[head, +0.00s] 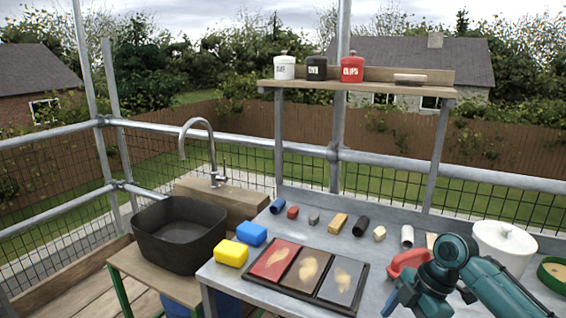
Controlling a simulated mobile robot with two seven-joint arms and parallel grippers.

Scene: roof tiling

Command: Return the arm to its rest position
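My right arm comes in from the lower right, teal coloured, over the right part of the grey work table (230,281). Its gripper (408,300) is at the bottom edge of the head view, partly cut off and covered by the arm's own links. Whether it is open or shut does not show. A red curved object (408,262) lies on the table just behind the wrist, partly hidden by it. My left arm and gripper are not in view.
A tray with red, brown and grey panels (270,262), a yellow sponge (231,253) and a blue sponge (252,234) lie left of the arm. Several small pieces line the back. A black basin (178,235) is left.

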